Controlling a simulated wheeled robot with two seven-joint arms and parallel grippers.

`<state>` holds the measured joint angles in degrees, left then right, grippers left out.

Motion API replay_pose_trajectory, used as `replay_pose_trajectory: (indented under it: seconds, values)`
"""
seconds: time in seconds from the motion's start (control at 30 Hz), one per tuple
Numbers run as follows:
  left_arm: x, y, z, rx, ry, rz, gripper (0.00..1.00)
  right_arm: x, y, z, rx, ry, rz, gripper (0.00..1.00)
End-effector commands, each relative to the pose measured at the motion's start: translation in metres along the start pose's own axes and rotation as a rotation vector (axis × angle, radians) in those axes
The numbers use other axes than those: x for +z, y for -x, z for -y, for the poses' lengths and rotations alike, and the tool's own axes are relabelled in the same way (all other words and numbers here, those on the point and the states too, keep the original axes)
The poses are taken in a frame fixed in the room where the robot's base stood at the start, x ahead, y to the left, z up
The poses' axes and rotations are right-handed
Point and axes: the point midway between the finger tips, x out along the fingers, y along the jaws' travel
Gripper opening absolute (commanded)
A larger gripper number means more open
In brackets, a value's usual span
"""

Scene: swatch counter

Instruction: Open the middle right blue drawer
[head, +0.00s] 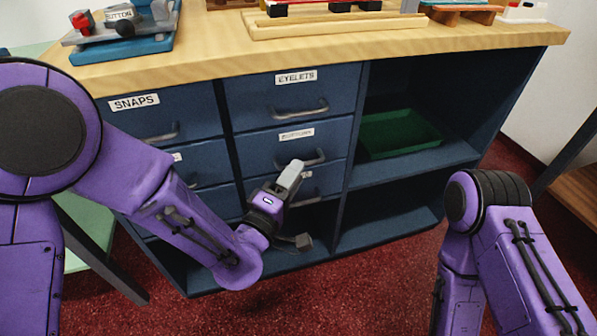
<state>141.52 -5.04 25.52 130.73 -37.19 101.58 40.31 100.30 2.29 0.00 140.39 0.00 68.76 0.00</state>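The blue cabinet's right column has a top drawer labelled EYELETS (294,92), with the middle right drawer (255,150) below it. The middle drawer has a small white label, hard to read, and a grey bar handle (317,158). It looks closed, its front in line with its neighbours. My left gripper (293,172) is at this handle, its grey fingers overlapping the handle's middle in the picture. The fingers merge into one block, so I cannot tell their gap or whether they touch the bar. They partly hide the lower right drawer. My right arm shows at lower right; its gripper is out of view.
The wooden countertop (375,52) above carries several items. A SNAPS drawer (180,108) heads the left column. Open shelves on the right hold a green tray (432,146). The red carpet (370,285) in front is clear between my arms.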

Motion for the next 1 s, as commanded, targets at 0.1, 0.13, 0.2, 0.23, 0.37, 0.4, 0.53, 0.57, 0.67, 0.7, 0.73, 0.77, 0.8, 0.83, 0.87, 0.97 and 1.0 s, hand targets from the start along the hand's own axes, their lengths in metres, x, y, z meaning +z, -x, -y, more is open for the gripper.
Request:
replay_pose_trajectory:
  seconds: [0.1,0.13,0.2,0.23,0.37,0.4,0.53,0.57,0.67,0.7,0.73,0.77,0.8,0.83,0.87,0.97,1.0]
  values:
    - [0.000,-0.017,0.001,0.001,-0.001,-0.001,0.37,0.001,-0.002,0.000,0.000,0.000,0.000,0.43]
    - [0.000,-0.020,0.001,0.001,-0.001,-0.001,0.37,0.001,-0.002,0.000,0.000,0.000,0.000,0.43]
    - [0.000,-0.025,0.001,0.000,-0.001,-0.002,0.37,0.001,-0.002,0.000,0.000,0.000,0.000,0.43]
    - [0.000,-0.025,0.001,-0.001,-0.001,-0.002,0.37,0.001,-0.002,0.000,0.000,0.000,0.000,0.43]
    - [0.000,-0.026,0.001,-0.002,-0.001,-0.001,0.37,0.001,-0.002,0.000,0.000,0.000,0.000,0.43]
    - [0.000,-0.026,0.001,-0.002,-0.001,-0.001,0.37,0.001,-0.002,0.000,0.000,0.000,0.000,0.43]
    - [0.000,-0.026,0.001,-0.002,-0.001,-0.001,0.14,0.001,-0.002,0.000,0.000,0.000,0.000,0.43]
    - [0.000,-0.026,0.001,-0.002,-0.001,-0.001,0.04,0.001,-0.002,0.000,0.000,0.000,0.000,0.43]
    - [0.000,-0.026,0.001,-0.002,-0.001,-0.001,0.00,0.001,-0.002,0.000,0.000,0.000,0.000,0.43]
    - [0.000,-0.026,0.001,-0.002,-0.001,-0.001,0.00,0.001,-0.002,0.000,0.000,0.000,0.000,0.43]
    - [0.000,-0.026,0.001,-0.002,-0.002,-0.001,0.00,0.001,-0.002,0.000,0.000,0.000,0.000,0.43]
    - [0.000,-0.026,0.001,-0.002,-0.002,-0.001,0.00,0.001,-0.002,0.000,0.000,0.000,0.000,0.43]
    - [0.000,-0.026,0.001,-0.002,-0.001,-0.001,0.00,0.001,-0.002,0.000,0.000,0.000,0.000,0.43]
    - [0.000,-0.026,0.001,-0.002,-0.001,-0.001,0.00,0.001,-0.002,0.000,0.000,0.000,0.000,0.43]
    - [0.001,-0.026,0.001,-0.002,-0.001,-0.001,0.00,0.001,-0.002,0.000,0.000,0.000,0.000,0.43]
    - [0.003,-0.027,0.001,-0.003,0.000,0.000,0.00,0.001,-0.001,0.000,0.000,0.000,0.000,0.43]
    - [0.004,-0.028,0.001,-0.003,0.000,0.001,0.00,0.000,-0.001,0.000,0.000,0.000,0.000,0.43]
